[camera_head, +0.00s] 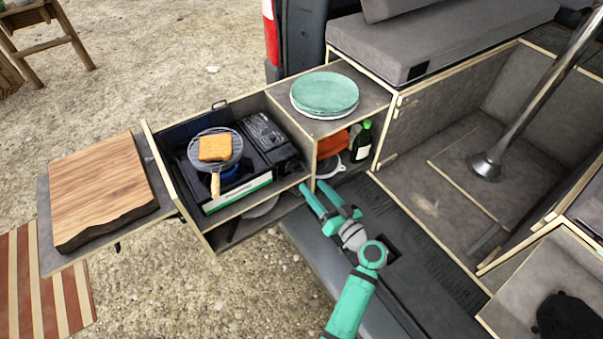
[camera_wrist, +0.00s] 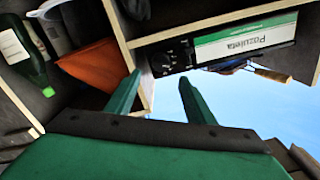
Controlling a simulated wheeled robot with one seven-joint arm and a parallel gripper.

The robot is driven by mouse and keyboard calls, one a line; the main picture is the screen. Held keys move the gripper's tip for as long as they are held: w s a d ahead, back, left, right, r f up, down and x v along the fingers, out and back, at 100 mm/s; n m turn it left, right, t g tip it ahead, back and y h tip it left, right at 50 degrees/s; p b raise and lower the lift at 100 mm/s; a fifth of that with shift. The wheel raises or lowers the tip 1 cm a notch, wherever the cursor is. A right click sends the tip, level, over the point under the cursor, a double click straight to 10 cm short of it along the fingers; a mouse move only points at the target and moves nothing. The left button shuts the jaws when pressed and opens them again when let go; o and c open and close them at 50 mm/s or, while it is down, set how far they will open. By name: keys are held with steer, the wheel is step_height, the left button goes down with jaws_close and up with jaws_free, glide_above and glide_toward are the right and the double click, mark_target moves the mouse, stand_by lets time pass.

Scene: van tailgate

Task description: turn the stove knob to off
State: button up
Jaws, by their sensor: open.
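The portable stove (camera_head: 262,143) is a black camping stove with a green-and-white front label, sitting in the pulled-out drawer. Its knob (camera_head: 293,167) is a small dark shape at the right end of the front; its setting cannot be read. In the wrist view the stove front (camera_wrist: 245,42) appears upside down, with the dark knob area (camera_wrist: 165,62) just beyond my fingertips. My gripper (camera_head: 312,187) is open and empty, in front of the drawer's right end and apart from the knob. In the wrist view its two fingers (camera_wrist: 160,78) stand apart.
A grill with toast (camera_head: 214,148) sits on the stove, its wooden handle (camera_head: 215,186) pointing forward. The wooden drawer frame and divider (camera_head: 310,160) border the stove closely. A green bottle (camera_head: 361,142) and an orange item (camera_head: 331,145) fill the right compartment, under plates (camera_head: 324,92).

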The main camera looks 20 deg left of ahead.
mark_target(300, 171)
steer(key=x, duration=0.7)
steer(key=shift+w+a, duration=0.2)
steer(key=shift+a, duration=0.1)
steer(key=c, duration=1.1)
steer(key=shift+o, duration=0.4)
steer(key=shift+a, duration=0.1)
